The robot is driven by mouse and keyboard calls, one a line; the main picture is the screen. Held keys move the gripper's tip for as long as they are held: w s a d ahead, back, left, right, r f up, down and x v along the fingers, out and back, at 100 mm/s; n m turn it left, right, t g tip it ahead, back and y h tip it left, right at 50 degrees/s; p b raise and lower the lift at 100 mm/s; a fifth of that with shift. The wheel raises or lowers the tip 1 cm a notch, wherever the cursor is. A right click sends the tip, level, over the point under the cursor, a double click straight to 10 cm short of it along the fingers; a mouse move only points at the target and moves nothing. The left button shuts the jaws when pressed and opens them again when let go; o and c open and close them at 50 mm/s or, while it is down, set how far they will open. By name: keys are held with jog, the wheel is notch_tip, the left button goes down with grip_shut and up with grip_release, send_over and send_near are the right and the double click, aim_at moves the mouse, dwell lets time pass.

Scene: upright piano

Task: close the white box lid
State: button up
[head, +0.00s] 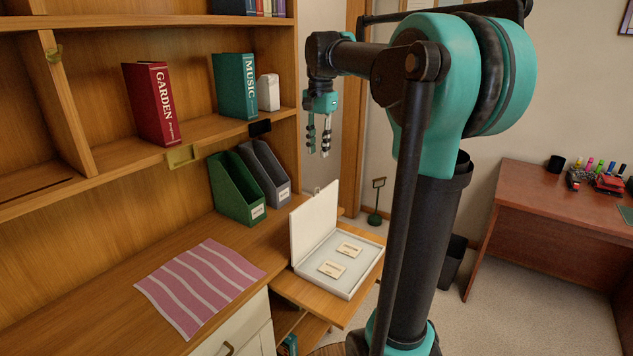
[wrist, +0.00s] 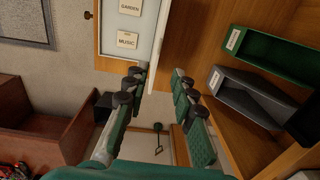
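The white box (head: 354,284) sits open on a wooden ledge, with its lid (head: 315,222) standing nearly upright along its left side. Two small label cards lie inside it, marked GARDEN and MUSIC in the wrist view. My gripper (head: 318,147) hangs in the air above and behind the box, pointing down, clear of the lid. In the wrist view, my gripper (wrist: 158,82) has its two fingers apart with nothing between them. The box (wrist: 126,62) shows at the top there, with the lid (wrist: 159,38) nearly edge-on.
A green file holder (head: 233,190) and a grey one (head: 265,172) stand left of the lid. A pink striped mat (head: 200,285) lies on the desk. GARDEN (head: 152,103) and MUSIC (head: 235,86) binders stand on the shelf. A red-brown desk (head: 560,215) is at right.

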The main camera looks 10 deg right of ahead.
notch_tip(320, 180, down, 11)
jog(key=shift+w+a+f, duration=0.1)
jog(key=shift+w+a, duration=0.05)
dwell(0.4)
grip_shut()
